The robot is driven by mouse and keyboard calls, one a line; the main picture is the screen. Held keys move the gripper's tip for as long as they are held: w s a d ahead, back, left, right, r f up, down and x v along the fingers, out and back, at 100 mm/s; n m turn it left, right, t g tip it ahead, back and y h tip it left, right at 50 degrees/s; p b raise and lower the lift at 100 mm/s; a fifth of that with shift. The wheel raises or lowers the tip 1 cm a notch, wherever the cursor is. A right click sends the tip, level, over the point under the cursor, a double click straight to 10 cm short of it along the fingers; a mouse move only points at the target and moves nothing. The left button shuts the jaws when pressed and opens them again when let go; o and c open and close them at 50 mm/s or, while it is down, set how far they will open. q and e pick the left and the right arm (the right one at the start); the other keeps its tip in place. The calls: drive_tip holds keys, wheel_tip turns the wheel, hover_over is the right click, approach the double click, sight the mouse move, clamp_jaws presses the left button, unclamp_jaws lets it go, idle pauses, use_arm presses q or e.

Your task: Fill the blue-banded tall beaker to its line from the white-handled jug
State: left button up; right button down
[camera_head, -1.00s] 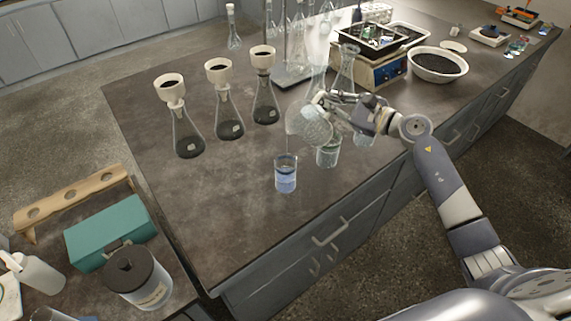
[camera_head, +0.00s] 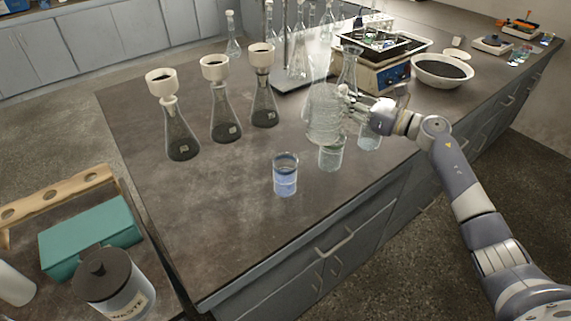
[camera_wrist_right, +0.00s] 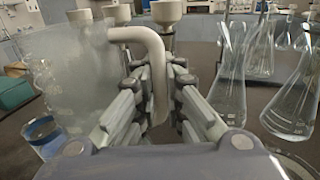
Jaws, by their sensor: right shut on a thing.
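The blue-banded tall beaker (camera_head: 285,178) stands upright near the front edge of the dark bench, with bluish liquid inside. Its dark blue band shows near the rim; I cannot tell exactly how the liquid level sits against its line. It also shows at the lower left of the right wrist view (camera_wrist_right: 44,134). My right gripper (camera_head: 350,100) is shut on the white handle (camera_wrist_right: 153,62) of the clear jug (camera_head: 323,115). The jug is roughly upright, above and right of the beaker and apart from it. My left gripper is not in view.
Two other beakers (camera_head: 331,155) (camera_head: 369,137) stand right of the blue-banded one. Filter flasks (camera_head: 222,122) stand at left, a clear flask (camera_head: 348,72) behind the jug. A shaker (camera_head: 385,72) and white bowl (camera_head: 441,73) are farther back. The bench's front left is clear.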

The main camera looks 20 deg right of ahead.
sight(342, 99)
drive_tip(key=shift+s+m+h+p, duration=0.3)
drive_tip(key=shift+m+h+p, duration=0.1)
drive_tip(key=shift+p, duration=0.15)
drive_tip(key=shift+s+d+r+m+t+h+p, duration=0.15)
drive_tip(key=shift+s+d+m+t+h+p, duration=0.2)
drive_tip(key=shift+s+m+t+h+p, duration=0.35)
drive_tip(key=shift+s+d+r+m+t+h+p, duration=0.1)
drive_tip(key=shift+s+d+m+t+h+p, duration=0.4)
drive_tip(key=shift+s+h, duration=0.4)
drive_tip(key=shift+a+r, duration=0.1)
drive_tip(key=shift+a, duration=0.1)
drive_tip(key=a+r+n+p, duration=0.1)
drive_tip(key=n+p, duration=0.1)
drive_tip(key=a+r+n+p, duration=0.1)
drive_tip(key=n+p, duration=0.1)
drive_tip(key=s+a+r+n+p, duration=0.1)
drive_tip(key=a+n+p, duration=0.1)
drive_tip(key=p, duration=0.1)
drive_tip(key=shift+a+r+g+h, duration=0.1)
drive_tip(key=shift+r+g+h, duration=0.2)
drive_tip(key=shift+g, duration=0.1)
drive_tip(key=shift+a+f, duration=0.1)
drive_tip(key=shift+f, duration=0.05)
